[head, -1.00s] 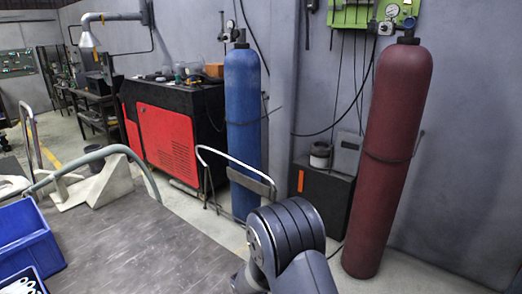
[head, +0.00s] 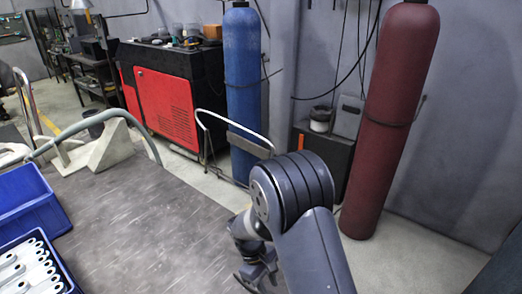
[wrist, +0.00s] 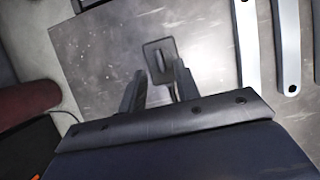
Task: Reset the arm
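My gripper (wrist: 158,85) shows in the wrist view with its two dark fingers apart and nothing clearly held between them. A dark square plate with a slot (wrist: 153,50) shows beyond the fingertips, against the grey tabletop; I cannot tell its exact height. In the head view my arm reaches over the right part of the table, and the gripper (head: 260,276) shows only partly at the bottom. Pale brackets (head: 28,268) lie in a blue crate at the lower left. Pale bars with end holes (wrist: 247,45) show at the right of the wrist view.
The grey table (head: 150,225) is bare in the middle. A second blue crate (head: 28,208) stands at its left. A hose (head: 95,150) arches at the back. A blue cylinder (head: 243,90) and a red cylinder (head: 390,120) stand beyond, with a red-black cabinet (head: 165,105).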

